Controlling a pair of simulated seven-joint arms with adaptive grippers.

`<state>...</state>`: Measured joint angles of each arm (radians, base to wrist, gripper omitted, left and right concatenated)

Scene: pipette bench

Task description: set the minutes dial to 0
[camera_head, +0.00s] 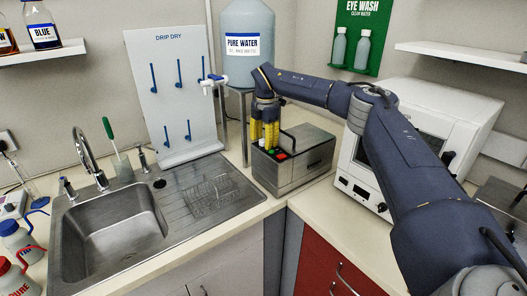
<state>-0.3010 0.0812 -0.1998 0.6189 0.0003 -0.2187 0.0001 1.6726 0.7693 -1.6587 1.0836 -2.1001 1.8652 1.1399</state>
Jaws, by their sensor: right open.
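My right gripper (264,140), with yellow fingers, is open and points down at the left end of a steel box-shaped device (312,169). The device has a dark control panel with a red button (281,156) and small light or green parts close to the fingertips. I cannot tell whether the fingers touch the panel. No dial marked for minutes can be made out; the fingers may cover part of the panel. A white oven-like machine (365,192) to the right has a small round knob (382,207) low on its front. My left gripper is not in view.
A drip-dry board (168,95) and a pure water tank (247,25) stand behind. My right arm crosses in front of the white machine. The counter's front corner (290,204) is clear.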

